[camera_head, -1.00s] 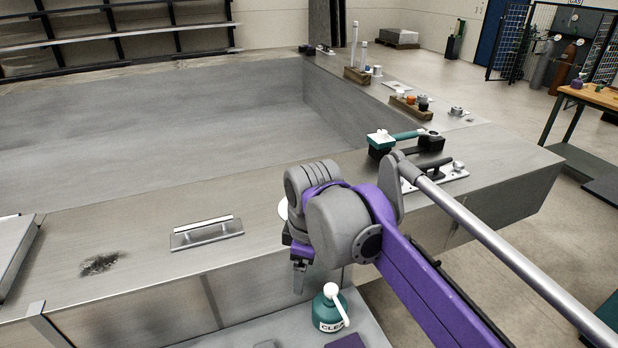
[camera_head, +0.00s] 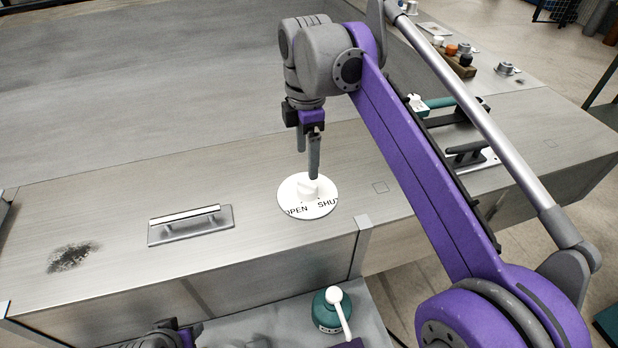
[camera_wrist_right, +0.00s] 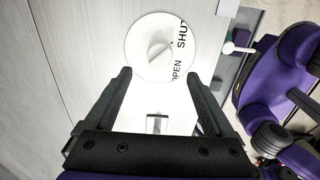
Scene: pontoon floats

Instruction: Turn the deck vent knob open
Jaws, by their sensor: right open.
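The vent is a round white plate (camera_head: 291,198) on the metal deck, lettered OPEN at left and SHUT at right in the head view. A white raised knob (camera_head: 308,189) stands at its centre. The right wrist view shows the plate (camera_wrist_right: 140,40) and the knob (camera_wrist_right: 160,53) ahead of the fingers. Which word the knob points to is hard to tell. My right gripper (camera_head: 307,164) points down above the vent, its fingers apart and empty. In the wrist view the fingertips (camera_wrist_right: 157,75) are spread on either side of the plate's near edge, not around the knob. My left gripper's fingers are not seen.
A metal handle (camera_head: 190,225) lies left of the vent, with a dark smudge (camera_head: 74,257) beyond it. A green bottle with a white top (camera_head: 327,312) stands on a lower shelf in front. A black cleat (camera_head: 466,153) is to the right. The deck around the vent is clear.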

